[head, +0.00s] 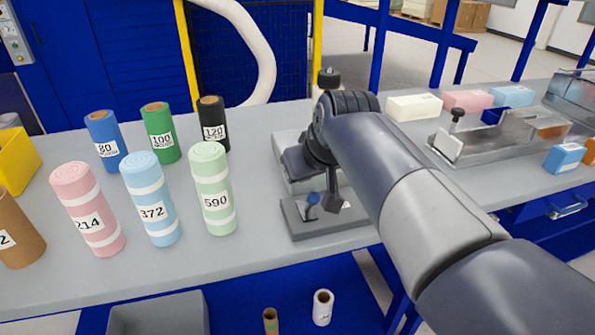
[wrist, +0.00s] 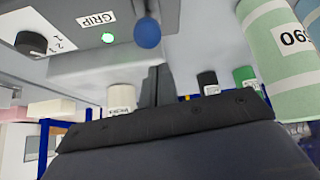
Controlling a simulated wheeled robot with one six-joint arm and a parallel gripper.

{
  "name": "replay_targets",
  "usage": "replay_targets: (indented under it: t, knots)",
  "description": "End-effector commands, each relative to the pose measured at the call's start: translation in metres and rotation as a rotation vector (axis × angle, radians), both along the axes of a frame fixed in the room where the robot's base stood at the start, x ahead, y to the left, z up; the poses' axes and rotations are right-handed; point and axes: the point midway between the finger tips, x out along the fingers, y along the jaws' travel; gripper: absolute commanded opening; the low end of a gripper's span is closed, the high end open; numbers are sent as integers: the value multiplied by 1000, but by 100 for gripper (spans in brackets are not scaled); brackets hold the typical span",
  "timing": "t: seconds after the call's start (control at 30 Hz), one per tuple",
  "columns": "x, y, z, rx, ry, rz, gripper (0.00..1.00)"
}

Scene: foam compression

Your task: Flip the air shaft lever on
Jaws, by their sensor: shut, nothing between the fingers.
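The lever has a blue ball knob (head: 312,198) and stands on a grey control box (head: 345,222) at the table's front edge. In the wrist view the blue knob (wrist: 147,33) hangs at the top centre, beside a GRIP label (wrist: 96,19) and a lit green lamp (wrist: 108,38). My gripper (head: 335,205) is shut and empty, pointing down just right of the knob. In the wrist view its dark fingers (wrist: 156,80) are below the knob in the picture; a small gap seems to show. The lever's base is partly cut off there.
A black dial (wrist: 31,43) is on the same box. Left of it stand pink, blue and green foam rolls (head: 213,190), with smaller cores (head: 160,132) behind. A metal fixture (head: 500,140) and foam blocks (head: 414,107) are to the right.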

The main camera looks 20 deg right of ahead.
Motion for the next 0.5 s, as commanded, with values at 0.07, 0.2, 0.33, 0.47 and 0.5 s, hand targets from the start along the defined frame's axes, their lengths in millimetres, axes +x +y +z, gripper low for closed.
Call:
replay_targets:
  t: [0.07, 0.2, 0.33, 0.47, 0.5]
  knots:
    - [0, 0, 2, 0, 0, 0, 0]
    - [0, 0, 7, 0, 1, 0, 0]
    - [0, 0, 14, 0, 1, 0, 0]
    - [0, 0, 17, 0, 2, 0, 0]
    - [0, 0, 17, 0, 2, 0, 0]
